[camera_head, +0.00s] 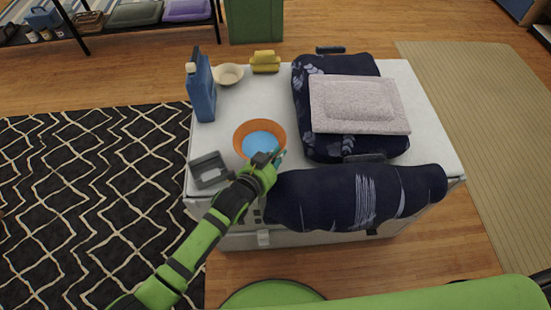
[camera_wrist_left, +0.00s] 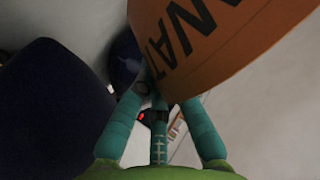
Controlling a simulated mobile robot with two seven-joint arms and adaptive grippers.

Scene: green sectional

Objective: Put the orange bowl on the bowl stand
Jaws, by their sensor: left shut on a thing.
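The orange bowl (camera_head: 240,148) has a blue inside and is at the front left of the white table. In the left wrist view its orange outer wall with dark letters (camera_wrist_left: 225,40) fills the upper right. My left gripper (camera_head: 277,159) is at the bowl's near right rim. Its teal fingers (camera_wrist_left: 158,88) are shut on the bowl, though their tips are partly hidden by it. I cannot tell whether the bowl touches the table. A grey square frame (camera_head: 208,168), perhaps the bowl stand, is left of and nearer than the bowl. My right gripper is not in view.
A blue jug (camera_head: 201,90), a cream bowl (camera_head: 228,75) and a yellow object (camera_head: 265,62) stand behind. Dark blue patterned cushion-like items (camera_head: 360,195) and a pale padded piece (camera_head: 359,104) crowd the right of the white table (camera_head: 425,125).

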